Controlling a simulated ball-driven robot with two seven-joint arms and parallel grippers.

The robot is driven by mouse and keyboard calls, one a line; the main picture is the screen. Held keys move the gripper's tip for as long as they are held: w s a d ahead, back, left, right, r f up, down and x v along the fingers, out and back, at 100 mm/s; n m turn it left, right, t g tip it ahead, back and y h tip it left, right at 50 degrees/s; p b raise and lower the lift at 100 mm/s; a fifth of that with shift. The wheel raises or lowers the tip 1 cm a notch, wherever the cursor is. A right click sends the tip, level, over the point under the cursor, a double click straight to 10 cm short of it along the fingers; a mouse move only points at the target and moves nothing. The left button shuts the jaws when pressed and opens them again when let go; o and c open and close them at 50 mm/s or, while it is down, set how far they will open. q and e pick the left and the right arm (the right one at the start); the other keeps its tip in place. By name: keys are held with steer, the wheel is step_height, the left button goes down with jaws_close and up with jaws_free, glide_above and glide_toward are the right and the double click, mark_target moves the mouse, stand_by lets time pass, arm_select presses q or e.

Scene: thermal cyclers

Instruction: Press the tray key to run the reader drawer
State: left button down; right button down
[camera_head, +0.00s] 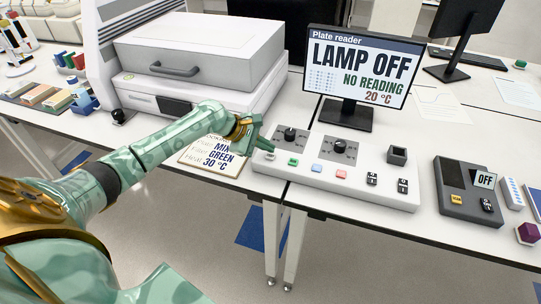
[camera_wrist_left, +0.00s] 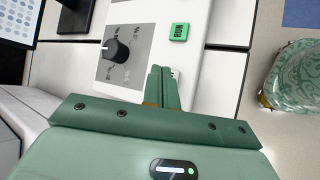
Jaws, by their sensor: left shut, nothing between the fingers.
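The control panel (camera_head: 335,180) is a white box at the table's front edge with two dials and a row of small keys. A green key (camera_head: 293,162) reads RUN in the left wrist view (camera_wrist_left: 178,32). A pale key (camera_head: 270,156) lies left of it; its label is not readable, and in the left wrist view it is mostly hidden behind my fingers. My left gripper (camera_head: 262,143) is shut and empty, its tips over the panel's left end by the pale key. I cannot tell whether they touch. A large white instrument (camera_head: 200,55) stands behind, its front closed. My right gripper is not in view.
A monitor (camera_head: 358,70) behind the panel reads LAMP OFF, NO READING, 20 °C. A note card (camera_head: 215,158) reading MIX GREEN 30 °C lies left of the panel. A dark box (camera_head: 468,190) showing OFF stands to the right. Blue (camera_head: 316,168) and red (camera_head: 341,174) keys follow the green one.

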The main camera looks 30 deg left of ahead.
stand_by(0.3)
arm_select(q)
steer(key=shift+f+p, duration=0.25)
steer(key=shift+p, duration=0.1)
steer(key=shift+f, duration=0.15)
